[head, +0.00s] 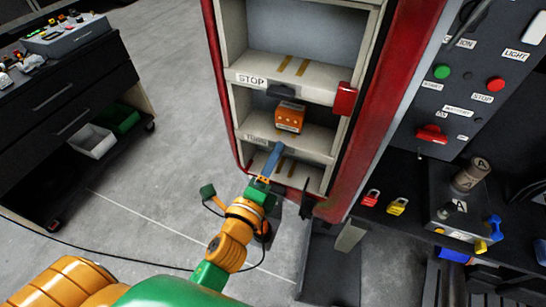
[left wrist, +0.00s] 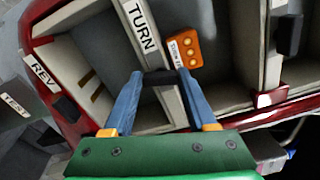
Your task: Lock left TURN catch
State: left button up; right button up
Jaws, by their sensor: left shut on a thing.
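The TURN compartment shows its label (head: 255,138) in the head view, and the white TURN label (left wrist: 141,27) is large in the left wrist view. A dark catch (left wrist: 160,78) sits at the compartment's front edge beside that label. My left gripper (left wrist: 161,73) has its blue fingers on either side of the catch and is shut on it. In the head view, my left gripper (head: 278,147) reaches up to that edge and its fingers hide the catch. Whether the catch is turned to locked cannot be told. My right gripper is not in view.
An orange box (head: 289,117) sits in the TURN compartment, just behind the fingers. The cabinet's red frame (head: 375,120) stands close on the right. Open floor (head: 150,190) lies left.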

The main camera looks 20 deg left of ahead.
pick_arm(q)
jog(key=shift+n, duration=1.4)
jog(key=shift+f, duration=0.1)
jog(key=o, duration=1.4)
jog(key=shift+c, duration=0.2)
jog(key=s+b, duration=0.2)
jog(key=s, duration=0.5)
jog(key=shift+a, duration=0.15)
